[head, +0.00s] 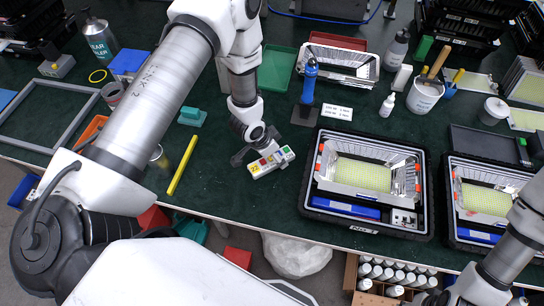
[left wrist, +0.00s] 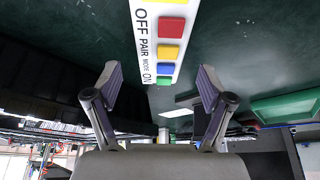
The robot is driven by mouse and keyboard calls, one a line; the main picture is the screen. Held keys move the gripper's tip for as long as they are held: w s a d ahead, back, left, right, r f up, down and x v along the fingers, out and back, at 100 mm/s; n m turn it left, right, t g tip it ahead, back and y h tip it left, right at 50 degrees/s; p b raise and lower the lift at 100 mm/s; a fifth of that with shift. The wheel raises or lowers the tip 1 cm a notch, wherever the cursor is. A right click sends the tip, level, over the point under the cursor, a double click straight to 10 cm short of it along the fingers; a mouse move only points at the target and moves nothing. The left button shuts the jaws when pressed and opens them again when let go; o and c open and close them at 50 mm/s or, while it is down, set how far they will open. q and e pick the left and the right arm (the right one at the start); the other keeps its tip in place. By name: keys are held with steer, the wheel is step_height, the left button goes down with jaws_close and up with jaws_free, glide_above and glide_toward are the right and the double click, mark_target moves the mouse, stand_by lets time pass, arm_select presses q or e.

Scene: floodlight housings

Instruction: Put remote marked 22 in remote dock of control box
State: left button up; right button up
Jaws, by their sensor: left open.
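A white remote (head: 271,162) with coloured buttons lies on the green table mat, left of the housing trays; a yellow label that seems to read 22 is at its left end. In the left wrist view the remote (left wrist: 160,45) shows red, yellow, blue and green buttons and OFF, PAIR MODE and ON lettering. My left gripper (head: 257,149) is open close by the remote, its fingers (left wrist: 160,76) on either side of it in the wrist view. A small grey unit (head: 404,218), possibly the control box, sits in the middle tray's lower right corner. My right gripper is out of view.
Black trays with floodlight housings (head: 366,140) stand to the right. A yellow bar (head: 182,165) and teal block (head: 192,117) lie left. Bare mat lies in front of the remote.

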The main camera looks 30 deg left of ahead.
arm_select(q)
steer(key=shift+x, duration=0.9)
steer(key=c, duration=1.4)
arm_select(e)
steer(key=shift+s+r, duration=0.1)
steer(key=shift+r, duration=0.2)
arm_select(q)
steer(key=shift+r, duration=0.1)
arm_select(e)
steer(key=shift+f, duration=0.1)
